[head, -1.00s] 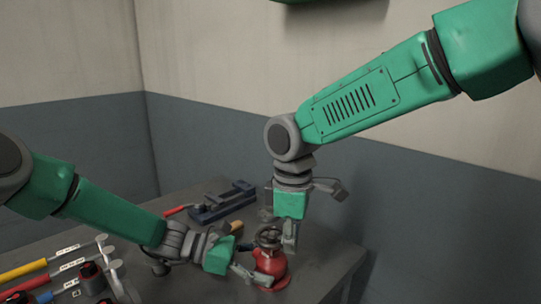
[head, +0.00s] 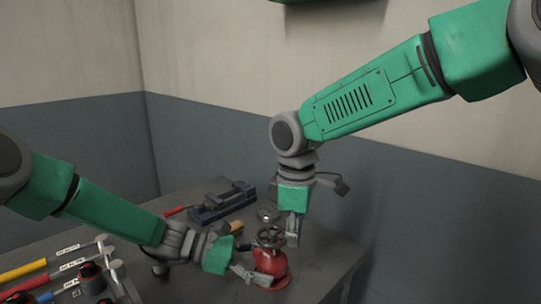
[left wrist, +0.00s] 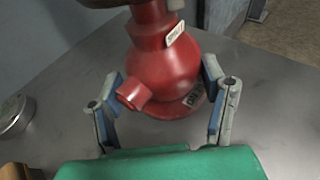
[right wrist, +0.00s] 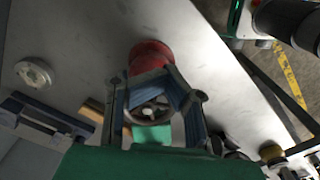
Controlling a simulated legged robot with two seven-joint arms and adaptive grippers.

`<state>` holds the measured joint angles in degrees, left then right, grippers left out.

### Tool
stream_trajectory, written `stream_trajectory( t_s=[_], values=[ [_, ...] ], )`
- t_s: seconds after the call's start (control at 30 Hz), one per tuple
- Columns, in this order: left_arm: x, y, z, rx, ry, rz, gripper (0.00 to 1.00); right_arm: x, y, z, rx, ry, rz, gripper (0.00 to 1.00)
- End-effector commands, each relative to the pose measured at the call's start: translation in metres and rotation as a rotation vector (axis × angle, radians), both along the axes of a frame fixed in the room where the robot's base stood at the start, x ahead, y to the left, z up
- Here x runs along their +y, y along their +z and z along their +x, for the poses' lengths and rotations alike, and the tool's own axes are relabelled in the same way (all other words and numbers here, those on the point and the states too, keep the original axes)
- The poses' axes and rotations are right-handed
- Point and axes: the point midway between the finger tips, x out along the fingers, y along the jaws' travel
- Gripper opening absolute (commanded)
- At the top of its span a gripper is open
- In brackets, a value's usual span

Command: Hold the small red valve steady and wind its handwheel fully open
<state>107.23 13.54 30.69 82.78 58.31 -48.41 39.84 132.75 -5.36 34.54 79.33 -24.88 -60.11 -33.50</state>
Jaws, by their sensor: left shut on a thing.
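The small red valve (head: 268,265) stands upright on the grey bench, with its dark handwheel (head: 270,236) on top. My left gripper (head: 258,278) is shut on the valve's lower body. In the left wrist view its fingers are on either side of the red body (left wrist: 160,60). My right gripper (head: 292,238) points down beside the handwheel, at its right in the head view. In the right wrist view its fingers look apart, with the handwheel (right wrist: 150,110) showing between them. Whether they touch the rim cannot be told.
A dark blue vise (head: 222,203) lies behind the valve. A round metal disc (head: 267,214) lies close to the right gripper. Labelled hand tools with yellow, red and blue handles (head: 60,270) are at the left. The bench's right edge is clear.

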Motion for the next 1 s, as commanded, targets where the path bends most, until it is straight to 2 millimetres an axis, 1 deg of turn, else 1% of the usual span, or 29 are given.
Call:
stream_trajectory(
  t_s=[0.17, 0.3, 0.7, 1.0],
  values=[
    [-0.002, 0.000, -0.002, 0.001, -0.006, -0.003, 0.48, 0.000, 0.000, 0.006, -0.004, 0.000, 0.004, 0.00],
    [-0.002, 0.000, -0.002, 0.001, -0.007, -0.003, 0.45, 0.000, 0.000, 0.010, -0.004, 0.001, 0.004, 0.00],
    [-0.002, 0.000, -0.003, 0.001, -0.008, -0.003, 0.44, 0.000, 0.000, 0.021, -0.004, 0.001, 0.006, 0.00],
    [-0.003, 0.000, -0.004, 0.002, -0.010, -0.002, 0.44, 0.001, 0.000, 0.024, -0.005, 0.001, 0.007, 0.00]
  ],
)
